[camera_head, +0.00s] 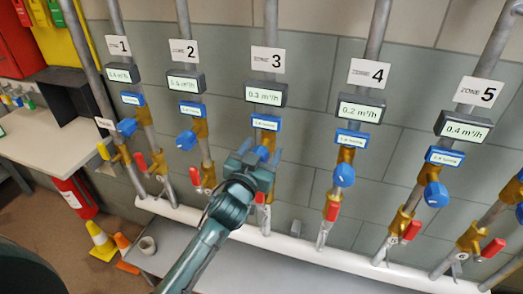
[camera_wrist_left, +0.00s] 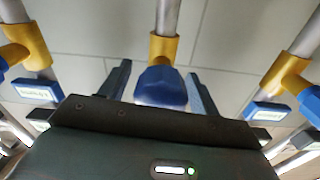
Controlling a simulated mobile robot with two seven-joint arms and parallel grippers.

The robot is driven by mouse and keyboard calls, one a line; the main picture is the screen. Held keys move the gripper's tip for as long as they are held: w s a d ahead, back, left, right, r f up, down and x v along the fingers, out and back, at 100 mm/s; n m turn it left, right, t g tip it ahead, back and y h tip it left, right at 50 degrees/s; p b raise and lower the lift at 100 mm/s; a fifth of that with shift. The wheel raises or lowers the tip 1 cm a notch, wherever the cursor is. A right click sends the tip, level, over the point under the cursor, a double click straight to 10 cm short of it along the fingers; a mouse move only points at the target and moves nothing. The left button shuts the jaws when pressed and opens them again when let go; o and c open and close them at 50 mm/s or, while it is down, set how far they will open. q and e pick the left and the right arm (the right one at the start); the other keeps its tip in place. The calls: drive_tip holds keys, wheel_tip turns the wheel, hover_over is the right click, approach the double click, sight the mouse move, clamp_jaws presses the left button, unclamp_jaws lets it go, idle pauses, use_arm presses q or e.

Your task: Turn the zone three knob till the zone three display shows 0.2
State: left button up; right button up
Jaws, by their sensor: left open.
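The zone three display (camera_head: 265,95) reads 0.3 m³/h, under the ZONE 3 sign (camera_head: 268,60). The zone three knob is blue and mostly hidden behind my left gripper (camera_head: 258,160) in the head view. In the left wrist view the blue knob (camera_wrist_left: 160,88) sits between the two open fingers of my left gripper (camera_wrist_left: 160,90), with gaps on both sides. A yellow brass valve body (camera_wrist_left: 163,47) joins the knob to the vertical pipe. My right gripper is not in view.
Neighbouring zones have like pipes, with a zone two knob (camera_head: 186,141) to the left and a zone four knob (camera_head: 344,175) to the right. Red-handled valves (camera_head: 332,207) sit below. A white horizontal pipe (camera_head: 300,246) runs along the bottom. Cones (camera_head: 101,241) and a fire extinguisher (camera_head: 75,197) stand left.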

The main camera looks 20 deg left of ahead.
use_arm(q)
drive_tip(key=shift+c, duration=0.5)
drive_tip(key=c, duration=0.9)
drive_tip(key=shift+m+p, duration=0.55)
drive_tip(key=shift+m, duration=1.45)
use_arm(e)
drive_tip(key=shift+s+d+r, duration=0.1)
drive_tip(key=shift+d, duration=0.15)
use_arm(q)
drive_tip(key=o, duration=1)
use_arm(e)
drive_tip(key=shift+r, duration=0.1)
